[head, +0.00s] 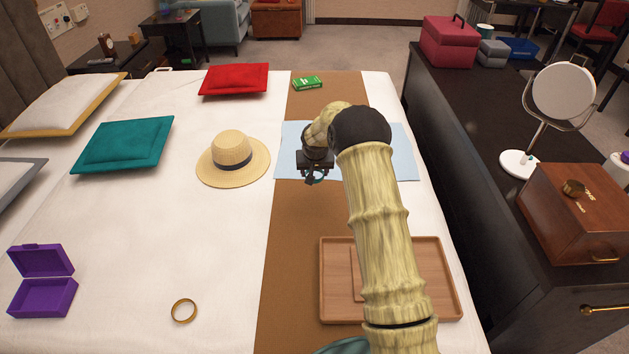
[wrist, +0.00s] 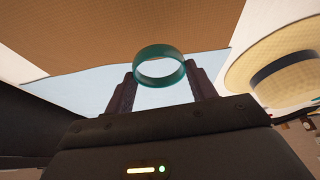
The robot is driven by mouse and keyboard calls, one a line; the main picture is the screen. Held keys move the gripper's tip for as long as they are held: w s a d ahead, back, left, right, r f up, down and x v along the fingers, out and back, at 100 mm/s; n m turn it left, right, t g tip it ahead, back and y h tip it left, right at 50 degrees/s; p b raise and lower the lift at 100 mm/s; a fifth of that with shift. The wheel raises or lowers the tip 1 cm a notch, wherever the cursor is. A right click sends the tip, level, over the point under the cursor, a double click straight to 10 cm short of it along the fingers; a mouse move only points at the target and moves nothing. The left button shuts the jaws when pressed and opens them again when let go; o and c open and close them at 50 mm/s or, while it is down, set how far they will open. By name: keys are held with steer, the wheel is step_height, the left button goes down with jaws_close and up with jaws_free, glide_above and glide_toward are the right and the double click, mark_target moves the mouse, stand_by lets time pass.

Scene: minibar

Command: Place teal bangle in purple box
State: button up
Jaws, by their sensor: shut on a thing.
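My gripper (head: 315,176) is shut on the teal bangle (wrist: 160,67), which sits between the two fingertips in the wrist view. In the head view only a small teal part of the bangle (head: 319,180) shows below the fingers. My gripper is over the near edge of the light blue cloth (head: 400,155), on the bed. The purple box (head: 43,298) stands open at the near left of the bed, with its lid raised at the back. It is far to the left of my gripper and looks empty.
A straw hat (head: 233,158) lies left of my gripper. A gold bangle (head: 184,311) lies right of the purple box. A wooden tray (head: 448,290) is at the near right, partly behind my arm. The white bed between hat and box is clear.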

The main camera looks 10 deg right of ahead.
steer(key=shift+r, duration=0.95)
steer(key=shift+n+y, duration=0.3)
steer(key=shift+n, duration=0.5)
steer(key=s+f, duration=0.1)
steer(key=s, duration=0.6)
steer(key=s+f, duration=0.1)
steer(key=s, duration=0.7)
steer(key=s+f, duration=0.2)
steer(key=s, duration=0.5)
steer(key=shift+s+a, duration=0.1)
steer(key=shift+s, duration=0.15)
steer(key=shift+w, duration=0.1)
